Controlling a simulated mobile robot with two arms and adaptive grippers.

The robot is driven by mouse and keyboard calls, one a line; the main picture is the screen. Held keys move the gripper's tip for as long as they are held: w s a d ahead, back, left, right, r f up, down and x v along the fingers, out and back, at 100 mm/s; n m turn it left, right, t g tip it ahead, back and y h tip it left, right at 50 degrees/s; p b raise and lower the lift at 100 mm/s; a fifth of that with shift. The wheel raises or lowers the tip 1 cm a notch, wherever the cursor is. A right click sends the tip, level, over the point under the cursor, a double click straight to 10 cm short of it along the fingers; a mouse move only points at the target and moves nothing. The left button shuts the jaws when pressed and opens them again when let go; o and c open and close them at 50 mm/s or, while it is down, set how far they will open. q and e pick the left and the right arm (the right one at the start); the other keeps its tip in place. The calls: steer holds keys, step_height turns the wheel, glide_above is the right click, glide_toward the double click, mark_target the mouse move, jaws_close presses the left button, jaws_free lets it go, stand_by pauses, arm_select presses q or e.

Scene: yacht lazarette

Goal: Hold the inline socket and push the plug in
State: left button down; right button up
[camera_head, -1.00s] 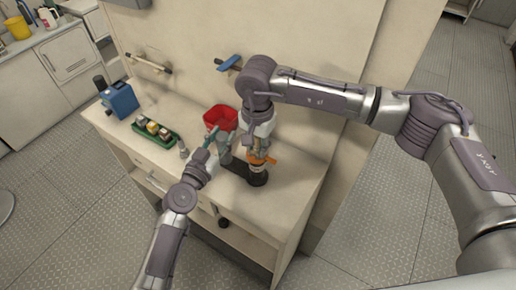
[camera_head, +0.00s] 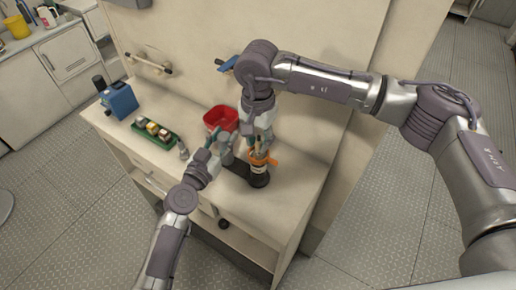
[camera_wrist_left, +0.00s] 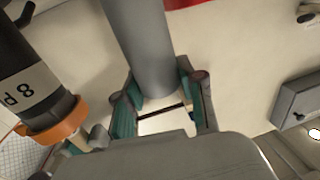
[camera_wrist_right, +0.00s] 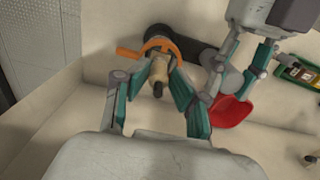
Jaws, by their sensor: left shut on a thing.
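A black cylinder (camera_head: 259,178) with a white label stands upright on the bench, an orange ring (camera_head: 262,158) around its top. A tan fitting (camera_wrist_right: 159,70) with a dark tip rises from the ring. A grey cylinder (camera_wrist_left: 142,45) stands beside it; I cannot tell which part is the socket or plug. My left gripper (camera_wrist_left: 160,103) is shut on the grey cylinder near its top. My right gripper (camera_wrist_right: 146,78) is open above the orange ring, its fingers on either side of the tan fitting in the right wrist view, with contact unclear. The right fingers partly hide the fitting in the head view.
A red bin (camera_head: 221,117) stands close behind my grippers. A green tray (camera_head: 154,132) of small items and a blue box (camera_head: 120,100) are to the left. The bench (camera_head: 290,185) is clear at right. A wall panel rises behind.

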step_height(320, 180, up, 8)
steer(key=shift+f, duration=0.1)
stand_by(0.4)
arm_select(q)
steer(key=c, duration=0.6)
jaws_free()
steer(key=shift+a, duration=0.1)
